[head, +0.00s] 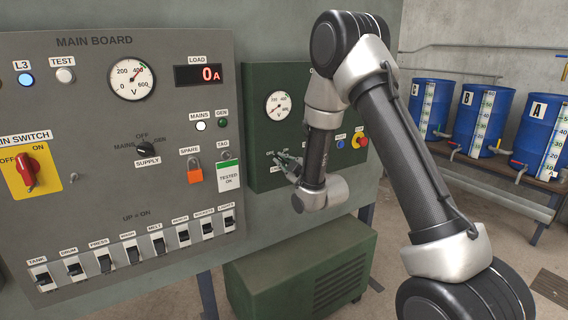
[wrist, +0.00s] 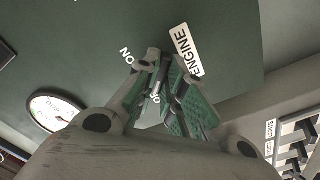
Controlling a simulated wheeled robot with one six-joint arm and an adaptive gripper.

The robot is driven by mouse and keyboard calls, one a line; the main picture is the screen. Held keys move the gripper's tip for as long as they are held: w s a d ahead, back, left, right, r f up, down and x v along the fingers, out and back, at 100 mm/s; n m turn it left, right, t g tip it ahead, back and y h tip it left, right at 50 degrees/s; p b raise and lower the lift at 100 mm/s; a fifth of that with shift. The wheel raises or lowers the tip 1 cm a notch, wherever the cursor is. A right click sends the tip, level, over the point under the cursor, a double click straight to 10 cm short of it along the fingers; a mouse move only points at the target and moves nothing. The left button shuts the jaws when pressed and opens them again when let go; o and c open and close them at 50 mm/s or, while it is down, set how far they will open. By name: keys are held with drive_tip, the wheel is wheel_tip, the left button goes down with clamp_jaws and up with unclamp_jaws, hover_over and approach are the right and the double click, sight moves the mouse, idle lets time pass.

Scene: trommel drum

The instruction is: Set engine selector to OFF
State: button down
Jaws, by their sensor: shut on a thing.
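The engine control panel (head: 265,100) is a dark green box right of the grey main board. My gripper (head: 287,164) is at the panel's lower left, and its fingers cover the engine selector. In the wrist view my gripper (wrist: 160,65) is shut on the selector, with its green-padded fingers pointing at the panel face. The ENGINE label (wrist: 188,50) stands beside the fingertips. An ON label (wrist: 127,55) shows on their other side, and another label between the fingers is only partly readable. The knob is hidden by the fingers, so I cannot tell which position it points to.
A red emergency button (head: 362,141) is right of my gripper. Blue drums (head: 480,120) stand on a bench at right.

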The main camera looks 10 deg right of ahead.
drive_tip(key=c, duration=1.5)
unclamp_jaws()
drive_tip(key=v, duration=0.7)
drive_tip(key=shift+s, duration=0.25)
